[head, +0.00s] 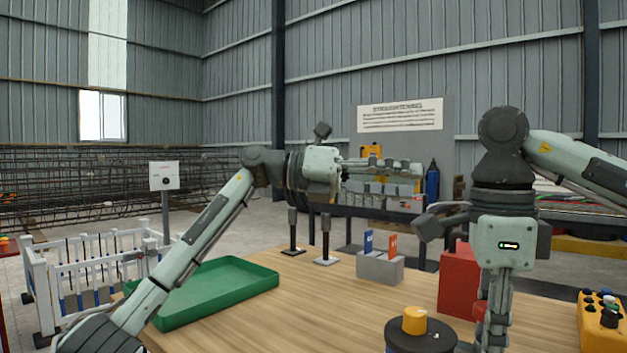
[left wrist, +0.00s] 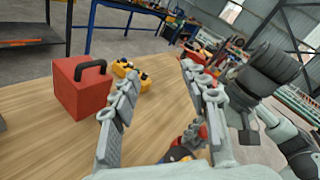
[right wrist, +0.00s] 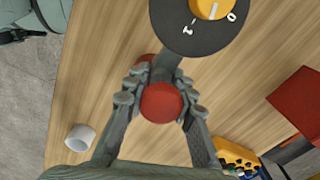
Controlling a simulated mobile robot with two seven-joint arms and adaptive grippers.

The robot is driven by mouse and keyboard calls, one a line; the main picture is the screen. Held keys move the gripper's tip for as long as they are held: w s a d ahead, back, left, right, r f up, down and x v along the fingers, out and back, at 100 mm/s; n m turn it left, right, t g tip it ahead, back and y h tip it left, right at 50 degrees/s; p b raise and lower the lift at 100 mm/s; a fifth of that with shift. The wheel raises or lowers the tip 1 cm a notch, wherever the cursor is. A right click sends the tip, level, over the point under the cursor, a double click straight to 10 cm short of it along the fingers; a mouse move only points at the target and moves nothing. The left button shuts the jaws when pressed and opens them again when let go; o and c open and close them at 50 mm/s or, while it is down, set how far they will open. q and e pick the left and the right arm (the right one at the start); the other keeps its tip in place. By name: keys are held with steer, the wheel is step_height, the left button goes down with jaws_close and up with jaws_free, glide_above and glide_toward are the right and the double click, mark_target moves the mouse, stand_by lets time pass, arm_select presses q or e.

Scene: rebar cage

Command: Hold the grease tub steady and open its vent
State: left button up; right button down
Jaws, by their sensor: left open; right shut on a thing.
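The grease tub (head: 421,338) stands at the table's front edge in the head view, partly cut off, with a dark round lid and an orange knob (head: 414,320). In the right wrist view the knob (right wrist: 210,6) has a pale line and the lid (right wrist: 185,32) carries I and O marks. A dark handle with a red end (right wrist: 161,102) reaches out from the tub. My right gripper (right wrist: 160,92) is shut on this handle, a finger on either side. My left gripper (head: 416,186) is open and empty, raised above the table's far side, away from the tub.
A red box (head: 459,285) with a black handle (left wrist: 90,68) stands behind the tub. A yellow button box (head: 600,318) is at right. A grey block with blue and red tabs (head: 380,267), a green tray (head: 215,292) and a white cup (right wrist: 79,137) are also on the table.

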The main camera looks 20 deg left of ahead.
arm_select(q)
steer(key=w+a+n+t, duration=0.4)
steer(key=a+n+t, duration=0.1)
steer(key=a, duration=0.3)
steer(key=w+a+n+t, duration=0.4)
steer(key=a+n+t, duration=0.2)
steer(key=a+n, duration=0.2)
steer(key=shift+w+a+f+h, duration=0.3)
steer(key=shift+w+a+f, duration=0.1)
steer(key=shift+a, duration=0.2)
steer(key=m+g+y, duration=0.2)
steer(key=m+g, duration=0.2)
steer(key=m, duration=1.1)
glide_toward(405, 317)
steer(key=x, duration=1.1)
steer(key=shift+w+d, duration=0.15)
steer(key=shift+d, duration=0.1)
steer(key=shift+c, duration=0.2)
